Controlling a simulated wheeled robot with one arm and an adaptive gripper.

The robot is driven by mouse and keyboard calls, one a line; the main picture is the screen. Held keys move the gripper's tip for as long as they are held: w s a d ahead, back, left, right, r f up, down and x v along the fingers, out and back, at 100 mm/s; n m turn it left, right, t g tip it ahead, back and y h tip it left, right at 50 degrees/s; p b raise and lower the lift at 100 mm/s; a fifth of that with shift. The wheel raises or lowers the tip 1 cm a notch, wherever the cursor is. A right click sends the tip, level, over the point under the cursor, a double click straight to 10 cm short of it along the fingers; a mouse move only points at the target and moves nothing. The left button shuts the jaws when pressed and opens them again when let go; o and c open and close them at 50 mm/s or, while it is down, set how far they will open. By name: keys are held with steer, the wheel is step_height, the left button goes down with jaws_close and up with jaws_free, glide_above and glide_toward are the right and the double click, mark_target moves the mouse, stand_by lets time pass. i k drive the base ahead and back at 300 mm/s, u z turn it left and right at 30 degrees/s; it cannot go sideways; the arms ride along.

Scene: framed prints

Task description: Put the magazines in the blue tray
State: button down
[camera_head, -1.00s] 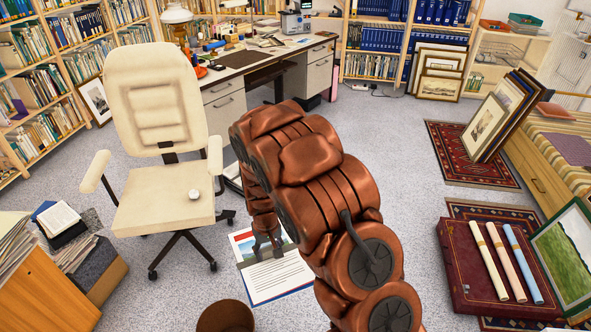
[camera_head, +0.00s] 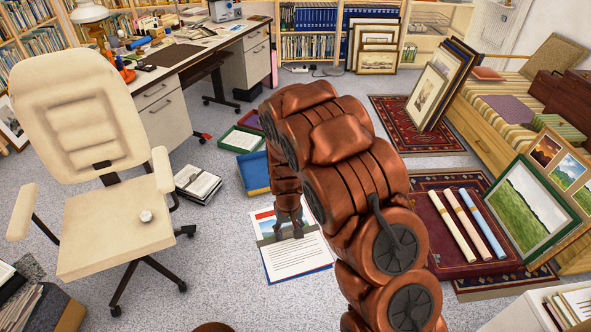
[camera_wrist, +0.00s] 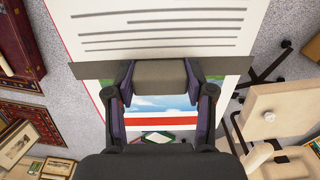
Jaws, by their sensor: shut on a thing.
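My gripper (camera_head: 288,228) is shut on a magazine (camera_head: 297,262), which it holds by a grey strip across its middle. The magazine has a white page of text lines, a landscape picture and a red band. It fills much of the wrist view (camera_wrist: 155,45), with the gripper's fingertips (camera_wrist: 160,75) on the strip. The blue tray (camera_head: 257,187) lies on the floor just beyond and left of the magazine, partly hidden by my arm. I cannot tell the magazine's height above the floor.
A green-rimmed tray (camera_head: 239,149) and a purple tray (camera_head: 250,119) lie behind the blue one. A book stack (camera_head: 197,187) and the cream chair (camera_head: 115,230) are to the left. A dark red case (camera_head: 440,265) with rolled tubes is to the right.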

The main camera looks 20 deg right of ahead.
mark_target(259, 172)
steer(key=z, duration=0.35)
steer(key=i, duration=3.2)
steer(key=u, duration=2.1)
steer(key=i, duration=0.25)
steer(key=z, duration=0.45)
